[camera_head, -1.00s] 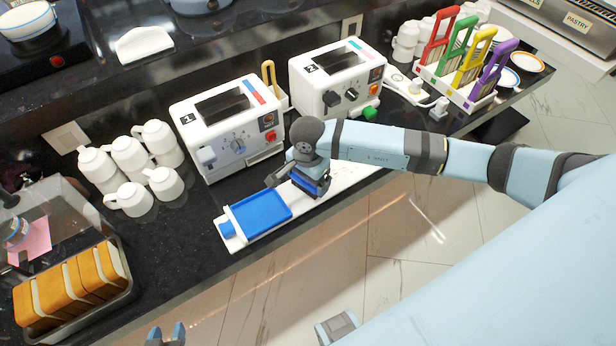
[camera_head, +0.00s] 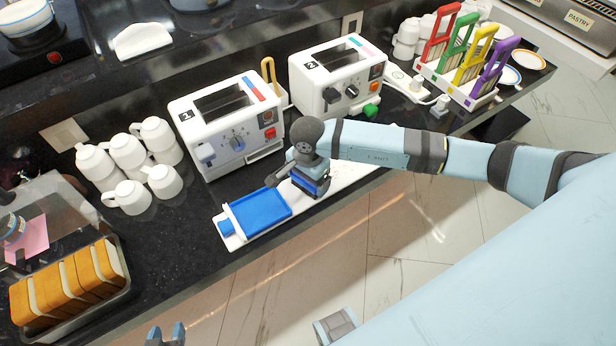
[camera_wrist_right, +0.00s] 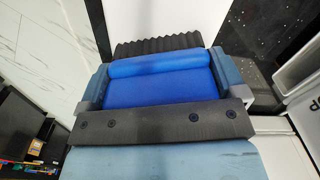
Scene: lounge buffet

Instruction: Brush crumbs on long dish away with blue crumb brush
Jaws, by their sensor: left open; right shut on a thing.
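The long white dish (camera_head: 345,178) lies along the counter's front edge, below the two toasters. A blue tray-like pan (camera_head: 262,211) lies on its left end. My right gripper (camera_head: 312,186) is over the dish, just right of the pan, and shut on the blue crumb brush. The brush (camera_wrist_right: 160,80) shows in the right wrist view between the fingers, with dark bristles (camera_wrist_right: 158,44) beyond its blue body. I cannot make out crumbs on the dish. My left gripper (camera_head: 166,335) is open and empty at the bottom edge of the head view.
Toaster one (camera_head: 228,125) and toaster two (camera_head: 338,76) stand close behind the dish. White mugs (camera_head: 128,152) are at left, with a bread tray (camera_head: 122,297) in front. A rack (camera_head: 455,88) with colored handles is at right. Tiled floor lies past the front edge.

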